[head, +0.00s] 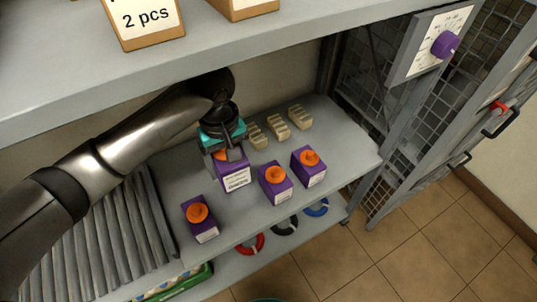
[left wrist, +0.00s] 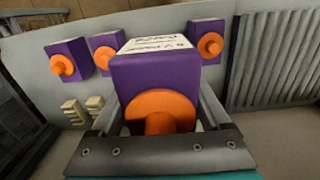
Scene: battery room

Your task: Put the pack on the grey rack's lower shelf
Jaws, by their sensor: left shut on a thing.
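My left gripper (head: 224,148) is shut on a purple pack (head: 235,177) with an orange knob and a white label. In the left wrist view this held pack (left wrist: 155,75) fills the space between the fingers. In the head view it is upright at the grey rack's shelf (head: 245,212), among other packs. I cannot tell whether its base touches the shelf. Similar packs stand at its left (head: 201,220) and right (head: 274,184), with another farther right (head: 309,168). The gripper hides part of the held pack's top. My right gripper is not in view.
Small beige blocks (head: 278,127) stand behind the packs. An upper shelf (head: 60,75) with labelled boxes (head: 145,22) overhangs my arm. Grey rollers (head: 95,245) lie left. Red, black and blue rings (head: 284,226) are below. A mesh door (head: 400,150) is right.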

